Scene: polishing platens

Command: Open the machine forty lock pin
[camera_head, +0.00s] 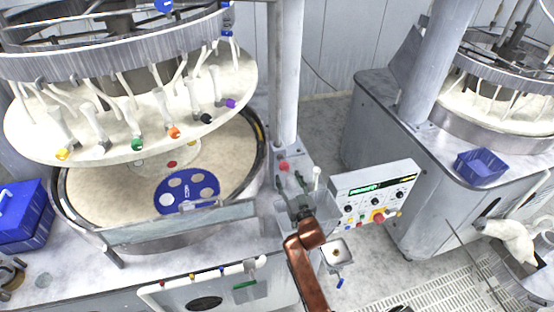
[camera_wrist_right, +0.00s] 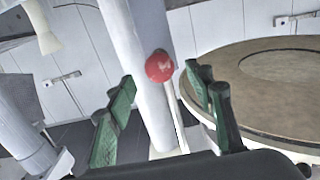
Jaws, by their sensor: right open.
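The lock pin shows as a red round knob (camera_head: 284,167) beside the grey column, at the right side of the near polishing machine. In the right wrist view the red knob (camera_wrist_right: 160,66) stands in front of a pale post, between and beyond the green fingers. My right gripper (camera_head: 298,185) is just on the near side of the knob, with its arm coming up from the bottom. In the wrist view the right gripper (camera_wrist_right: 163,95) is open and empty, and the knob looks apart from both fingers. My left gripper is not in view.
A control panel (camera_head: 372,190) stands close to the right of my gripper. The grey column (camera_head: 285,75) rises behind the knob. The round lower platen (camera_head: 95,195) lies to the left, with a blue disc (camera_head: 187,190) on it. A second machine stands at right.

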